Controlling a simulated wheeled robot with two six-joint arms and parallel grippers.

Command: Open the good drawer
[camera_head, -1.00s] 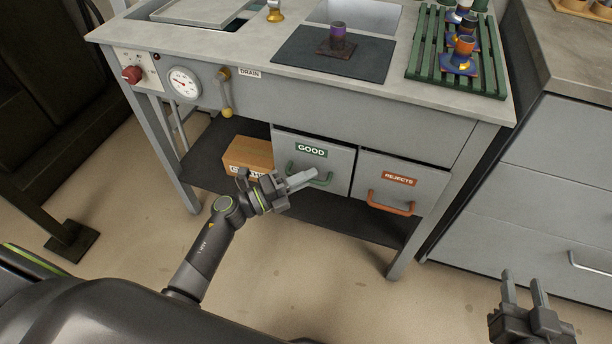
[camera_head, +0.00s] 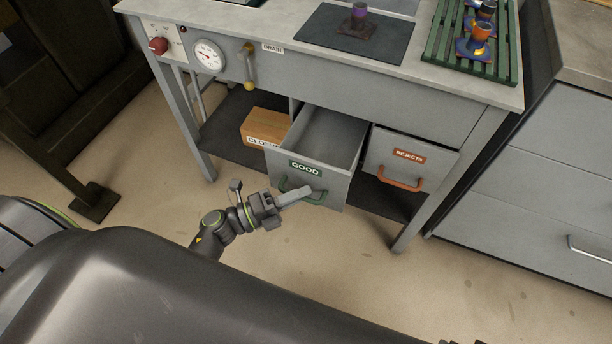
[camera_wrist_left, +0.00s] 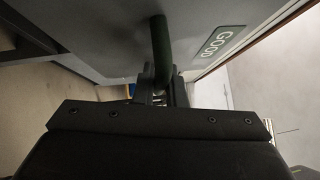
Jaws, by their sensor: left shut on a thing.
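The good drawer (camera_head: 316,172) has a grey front with a green GOOD label and stands pulled out from under the bench, its inside visible and looking empty. Its green handle (camera_head: 318,197) is on the front below the label. My left gripper (camera_head: 303,193) is shut on that handle. The handle (camera_wrist_left: 161,48) also shows in the left wrist view, running down between the fingers (camera_wrist_left: 160,88), with the drawer front behind. In the head view, only a small dark piece at the bottom edge may belong to my right arm; its fingers are out of view.
The rejects drawer (camera_head: 409,157), with an orange handle, is shut to the right. A cardboard box (camera_head: 264,127) sits on the lower shelf to the left. A bench leg (camera_head: 411,222) and grey cabinet (camera_head: 545,175) stand at the right. The floor in front is clear.

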